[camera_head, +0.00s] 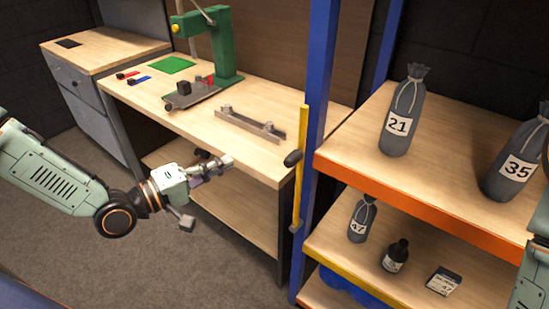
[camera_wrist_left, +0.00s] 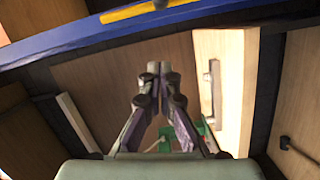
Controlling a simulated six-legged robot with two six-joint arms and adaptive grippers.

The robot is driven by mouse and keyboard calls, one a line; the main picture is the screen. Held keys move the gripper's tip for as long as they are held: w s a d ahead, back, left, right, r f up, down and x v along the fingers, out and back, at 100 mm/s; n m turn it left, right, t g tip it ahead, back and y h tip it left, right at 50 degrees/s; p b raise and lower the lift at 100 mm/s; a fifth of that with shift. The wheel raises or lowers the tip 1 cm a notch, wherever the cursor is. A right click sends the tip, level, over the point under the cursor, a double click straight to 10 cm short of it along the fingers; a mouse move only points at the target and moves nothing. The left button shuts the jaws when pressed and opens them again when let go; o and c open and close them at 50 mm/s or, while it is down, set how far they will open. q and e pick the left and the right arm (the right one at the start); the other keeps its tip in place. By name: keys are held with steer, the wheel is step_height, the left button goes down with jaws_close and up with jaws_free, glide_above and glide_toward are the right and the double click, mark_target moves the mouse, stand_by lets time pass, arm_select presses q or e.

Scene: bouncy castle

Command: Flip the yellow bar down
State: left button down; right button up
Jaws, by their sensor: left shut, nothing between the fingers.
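The yellow bar (camera_head: 300,165) stands upright along the blue post of the shelf rack, with a dark knob beside its middle. Part of the yellow bar also shows at the top of the left wrist view (camera_wrist_left: 140,10), in front of the blue post. My left gripper (camera_head: 229,161) is shut and empty, left of the bar and apart from it, in front of the workbench's near edge. Its closed fingertips (camera_wrist_left: 158,68) show in the left wrist view. My right gripper is not in view; only a part of my right arm shows at the right edge.
The workbench (camera_head: 130,95) holds a green press (camera_head: 225,45) and a metal rail (camera_head: 250,122). The blue post (camera_head: 318,90) stands between bench and shelves. Numbered grey bags (camera_head: 400,105) stand on the orange-edged shelf (camera_head: 345,150). Open floor lies below my left arm.

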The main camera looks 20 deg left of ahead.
arm_select(q)
steer(key=w+d+f+b, duration=0.1)
steer(key=w+d+b, duration=0.2)
steer(key=w+d, duration=0.4)
steer(key=shift+d+f, duration=0.2)
steer(key=shift+d, duration=0.85)
stand_by(0.3)
